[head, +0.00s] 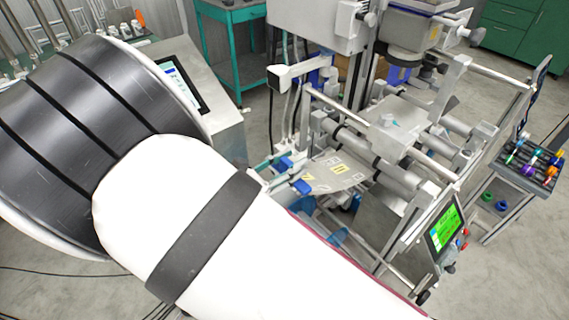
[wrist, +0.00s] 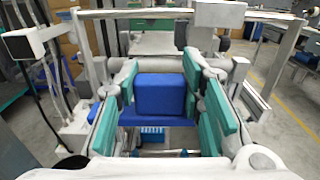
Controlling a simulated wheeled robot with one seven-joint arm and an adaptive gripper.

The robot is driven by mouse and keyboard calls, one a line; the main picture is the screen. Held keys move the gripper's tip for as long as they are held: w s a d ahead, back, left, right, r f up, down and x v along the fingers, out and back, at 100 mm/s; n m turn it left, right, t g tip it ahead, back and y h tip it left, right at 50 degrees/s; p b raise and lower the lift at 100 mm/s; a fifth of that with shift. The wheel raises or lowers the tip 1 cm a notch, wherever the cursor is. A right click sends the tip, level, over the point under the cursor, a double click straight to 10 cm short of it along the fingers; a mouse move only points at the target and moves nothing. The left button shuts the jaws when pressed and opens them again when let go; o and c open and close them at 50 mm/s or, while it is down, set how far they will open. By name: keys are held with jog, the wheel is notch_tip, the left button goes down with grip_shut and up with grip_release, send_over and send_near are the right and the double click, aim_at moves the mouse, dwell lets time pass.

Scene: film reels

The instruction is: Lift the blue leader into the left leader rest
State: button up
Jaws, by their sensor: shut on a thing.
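In the wrist view, the blue leader (wrist: 165,96) shows as a blue block with a wider blue part below it. It sits between the green pads of my gripper (wrist: 160,85), which is shut on it. The left and right pads flank the block.
A metal machine frame with rollers (head: 385,160) stands ahead, with a plate bearing yellow labels (head: 335,176) and a green screen (head: 444,228). In the wrist view a horizontal bar (wrist: 150,14) crosses beyond the leader. A side table (head: 520,175) with coloured items stands right.

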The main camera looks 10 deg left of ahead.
jog(key=shift+w+d+f+b, duration=0.3)
jog(key=shift+w+d, duration=0.25)
jog(key=shift+w, duration=0.2)
jog(key=shift+w+d+f+b, duration=0.2)
jog(key=shift+w+d+f, duration=0.15)
jog(key=shift+w+d, duration=0.35)
jog(key=shift+w+d+f+b, duration=0.3)
jog(key=shift+w+d, duration=0.15)
jog(key=shift+w, duration=0.35)
jog(key=shift+d, duration=0.1)
jog(key=w+d+f+b, duration=0.2)
jog(key=w+d+f, duration=0.1)
jog(key=w+d, duration=0.2)
jog(key=shift+w+d+b, duration=0.4)
jog(key=shift+w, duration=0.9)
dwell(0.3)
jog(key=shift+f, duration=0.1)
